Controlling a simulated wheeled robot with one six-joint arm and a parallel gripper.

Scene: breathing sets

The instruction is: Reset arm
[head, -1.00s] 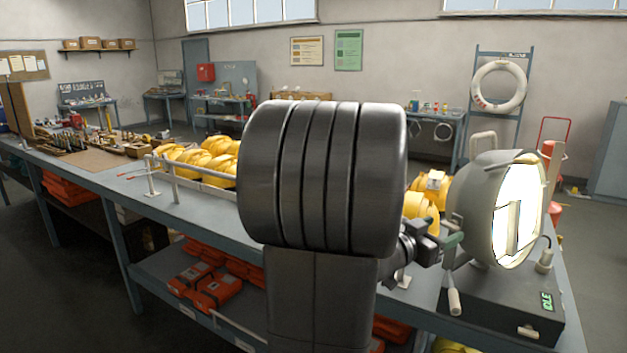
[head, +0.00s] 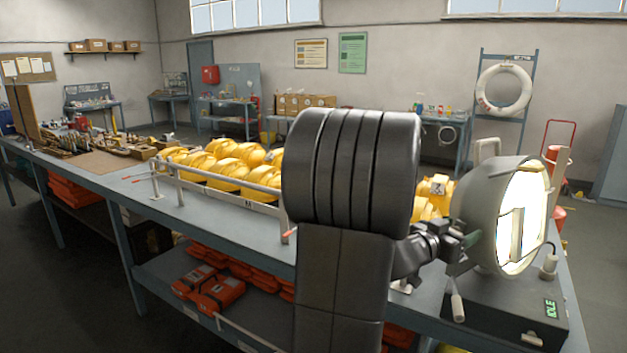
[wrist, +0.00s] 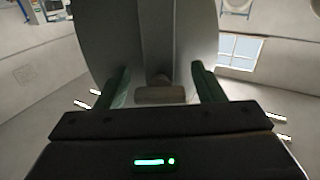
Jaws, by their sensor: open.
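My gripper (head: 462,241) is at the left side of a round grey machine (head: 482,208) with a bright, lit face. In the wrist view my gripper (wrist: 161,84) shows two green fingers, spread apart. A small brownish block (wrist: 160,96) lies between them in the picture, with the machine's grey body (wrist: 190,40) behind. I cannot tell whether either finger touches anything. My dark arm joint and link stand large in the middle of the head view and hide part of the bench.
The machine stands on a dark base with an "IDLE" display (head: 551,309) at the right of the long bench (head: 235,228). A pale-gripped lever (head: 458,307) hangs at its lower left. Several yellow sets (head: 228,172) sit behind a rail. Orange packs (head: 215,293) lie on the shelf below.

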